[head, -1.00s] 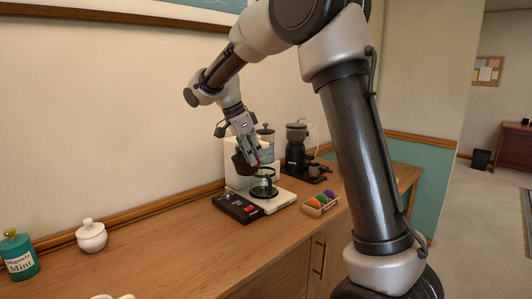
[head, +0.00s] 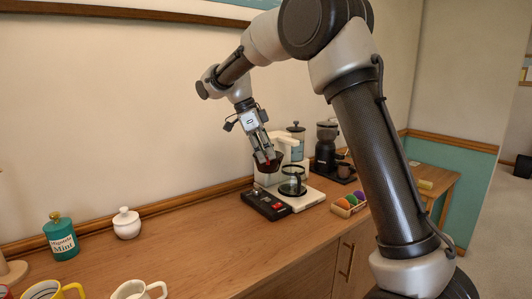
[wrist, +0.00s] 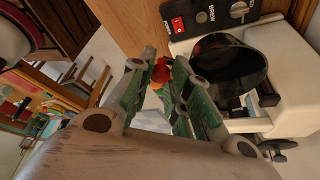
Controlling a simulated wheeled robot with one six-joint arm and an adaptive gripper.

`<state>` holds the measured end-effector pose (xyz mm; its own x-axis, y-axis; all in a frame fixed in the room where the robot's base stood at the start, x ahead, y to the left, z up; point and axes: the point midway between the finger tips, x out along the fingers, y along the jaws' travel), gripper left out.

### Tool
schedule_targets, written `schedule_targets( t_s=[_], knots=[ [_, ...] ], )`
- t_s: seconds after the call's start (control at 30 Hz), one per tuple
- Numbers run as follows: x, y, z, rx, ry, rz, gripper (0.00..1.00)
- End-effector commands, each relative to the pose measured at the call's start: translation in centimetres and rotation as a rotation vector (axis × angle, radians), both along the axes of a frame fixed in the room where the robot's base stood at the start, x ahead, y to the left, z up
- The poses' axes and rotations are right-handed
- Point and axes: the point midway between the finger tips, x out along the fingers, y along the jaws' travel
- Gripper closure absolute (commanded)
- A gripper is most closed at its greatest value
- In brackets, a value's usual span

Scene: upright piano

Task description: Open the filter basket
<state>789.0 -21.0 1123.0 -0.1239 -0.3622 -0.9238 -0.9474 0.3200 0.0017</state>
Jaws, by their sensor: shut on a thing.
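The white coffee machine (head: 272,180) stands on the wooden counter near the wall. Its dark filter basket (wrist: 232,68) sticks out at the machine's left side in the head view, above the level of the base. In the wrist view the basket is a black round cup right of my fingers. My gripper (head: 267,158) points down at the basket; it also shows in the wrist view (wrist: 163,82). The exact contact is partly hidden by the fingers.
A glass carafe (head: 293,181) sits on the machine's base, beside a black switch panel (head: 266,205). A grinder (head: 328,150) and a tray of coloured balls (head: 348,205) stand to the right. A mint tin (head: 61,237), white pot (head: 126,223) and mugs stand left. Middle counter is clear.

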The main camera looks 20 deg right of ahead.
Motion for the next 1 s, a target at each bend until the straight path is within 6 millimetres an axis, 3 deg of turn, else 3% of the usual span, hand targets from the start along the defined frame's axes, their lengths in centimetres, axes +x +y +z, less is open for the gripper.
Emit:
schedule_targets(
  t_s=[0.1,0.13,0.27,0.67,1.0],
  knots=[
    [0.1,-0.1,0.2,-0.001,-0.006,0.001,1.0],
    [0.1,-0.1,0.2,-0.001,-0.006,0.001,0.8],
    [0.1,-0.1,0.2,-0.001,-0.005,0.002,0.58],
    [0.2,0.3,0.8,0.0,-0.005,0.002,0.58],
    [1.1,2.8,7.2,0.0,-0.006,0.003,0.58]
  ],
)
